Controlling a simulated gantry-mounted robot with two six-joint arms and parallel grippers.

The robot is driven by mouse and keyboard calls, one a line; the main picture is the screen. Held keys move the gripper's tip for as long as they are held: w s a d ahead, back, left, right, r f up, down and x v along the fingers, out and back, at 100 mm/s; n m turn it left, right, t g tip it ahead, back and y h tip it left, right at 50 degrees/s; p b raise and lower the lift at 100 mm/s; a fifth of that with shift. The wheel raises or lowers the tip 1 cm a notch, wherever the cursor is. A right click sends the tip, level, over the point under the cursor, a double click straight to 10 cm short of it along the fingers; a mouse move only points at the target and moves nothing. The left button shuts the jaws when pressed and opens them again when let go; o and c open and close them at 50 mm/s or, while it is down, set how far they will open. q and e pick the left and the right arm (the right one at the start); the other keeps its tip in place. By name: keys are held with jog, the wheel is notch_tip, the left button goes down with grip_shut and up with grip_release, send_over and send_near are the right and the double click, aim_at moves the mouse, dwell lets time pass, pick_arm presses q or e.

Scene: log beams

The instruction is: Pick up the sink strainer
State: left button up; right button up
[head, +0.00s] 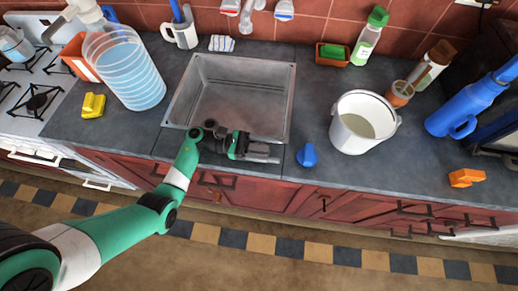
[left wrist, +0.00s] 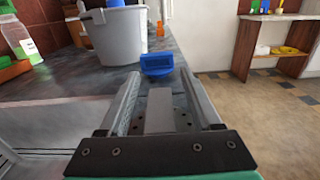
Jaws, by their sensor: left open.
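My left gripper (head: 262,152) is open at the front edge of the counter, just in front of the sink, with its fingers pointing right. The left wrist view shows its two fingers (left wrist: 160,95) spread apart. Between them is a grey surface with small dark holes; I cannot tell whether this is the sink strainer or part of the gripper. A small blue piece (head: 308,155) lies on the counter right of the fingertips and apart from them. In the left wrist view this blue piece (left wrist: 157,65) has a slotted face. No other strainer is clear. My right gripper is not seen.
The empty metal sink (head: 235,95) is behind the gripper. A white bucket (head: 362,122) stands right of the blue piece. A large water bottle (head: 125,70) and a yellow piece (head: 93,105) are left. An orange piece (head: 467,177) and a blue bottle (head: 470,105) are right.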

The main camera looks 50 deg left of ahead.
pick_arm(q)
grip_shut()
dwell(0.3)
